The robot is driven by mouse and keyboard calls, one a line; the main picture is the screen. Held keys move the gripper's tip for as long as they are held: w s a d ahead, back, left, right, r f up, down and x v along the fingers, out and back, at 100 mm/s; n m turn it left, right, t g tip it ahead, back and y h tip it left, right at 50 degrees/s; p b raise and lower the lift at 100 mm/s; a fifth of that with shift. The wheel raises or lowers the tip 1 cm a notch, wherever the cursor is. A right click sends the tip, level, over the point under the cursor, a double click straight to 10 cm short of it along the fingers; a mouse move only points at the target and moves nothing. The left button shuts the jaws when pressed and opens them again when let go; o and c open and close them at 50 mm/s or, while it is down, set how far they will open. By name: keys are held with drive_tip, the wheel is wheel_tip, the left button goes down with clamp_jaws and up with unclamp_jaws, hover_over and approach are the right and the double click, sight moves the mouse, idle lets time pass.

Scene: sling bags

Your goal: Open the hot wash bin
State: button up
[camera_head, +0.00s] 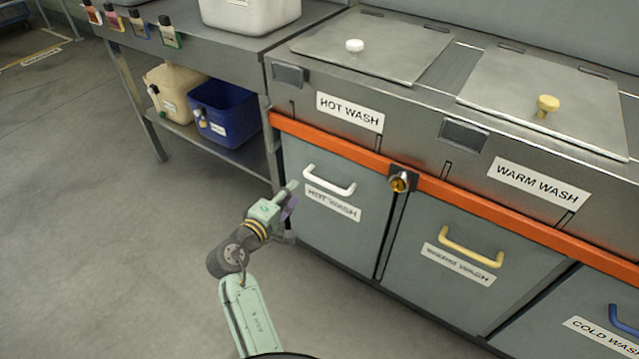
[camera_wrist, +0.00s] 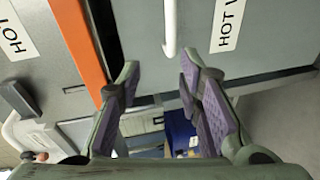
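The hot wash bin (camera_head: 335,235) is a grey front panel with a "HOT WASH" label, below an orange rail. It looks shut, flush with its neighbour. Its white handle (camera_head: 330,184) is near the panel's top. My gripper (camera_head: 291,196) is at the panel's left edge, left of the handle and apart from it. In the wrist view my gripper (camera_wrist: 158,72) is open, with purple finger pads and nothing between them. The white handle (camera_wrist: 170,28) shows there beyond the fingertips, at the top, in line with the gap.
The warm wash bin (camera_head: 465,270) has a yellow handle. A shelf at left holds a blue bin (camera_head: 224,113) and a beige container (camera_head: 174,90). Open floor lies left and in front.

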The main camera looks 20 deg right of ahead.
sight(325, 186)
drive_tip(key=shift+g+h, duration=0.4)
drive_tip(key=shift+g, duration=0.3)
drive_tip(key=w+d+f, duration=0.1)
drive_tip(key=d, duration=0.2)
drive_tip(key=w+d+f, duration=0.1)
drive_tip(key=d, duration=0.3)
drive_tip(key=w+d+f+p, duration=0.1)
drive_tip(key=w+d+f, duration=0.1)
drive_tip(key=d, duration=0.2)
drive_tip(key=shift+w+d, duration=0.1)
drive_tip(key=shift+d, duration=0.15)
drive_tip(key=shift+c, duration=0.5)
clamp_jaws()
